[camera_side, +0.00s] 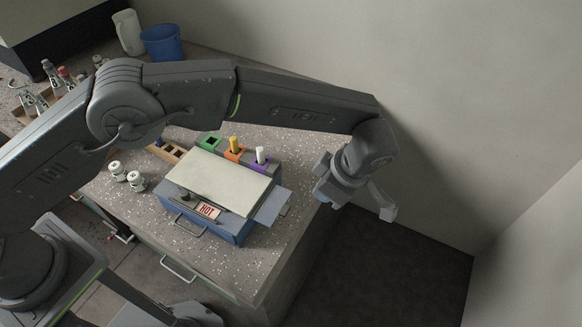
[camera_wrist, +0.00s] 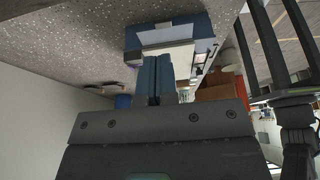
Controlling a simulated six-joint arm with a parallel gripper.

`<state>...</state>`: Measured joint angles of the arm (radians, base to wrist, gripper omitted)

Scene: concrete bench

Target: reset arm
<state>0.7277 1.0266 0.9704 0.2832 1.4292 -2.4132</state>
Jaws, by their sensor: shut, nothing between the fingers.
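My gripper (camera_side: 325,180) hangs in the air to the right of the bench's right edge in the side view, apart from everything. In the wrist view its two blue fingers (camera_wrist: 158,78) are together and empty, pointing toward a blue box. The blue box (camera_side: 240,231) with a cream lid (camera_side: 217,181) and a red-lettered HOT label (camera_side: 208,211) stands on the speckled bench (camera_side: 270,258). The box also shows beyond my fingers in the wrist view (camera_wrist: 140,38).
Green (camera_side: 209,144), orange (camera_side: 234,155) and purple (camera_side: 261,164) holders stand behind the box; orange has a yellow peg, purple a white one. Two small jars (camera_side: 136,181) stand left. A blue bucket (camera_side: 162,43) and white jug (camera_side: 128,32) are at the back. Open space lies right of the bench.

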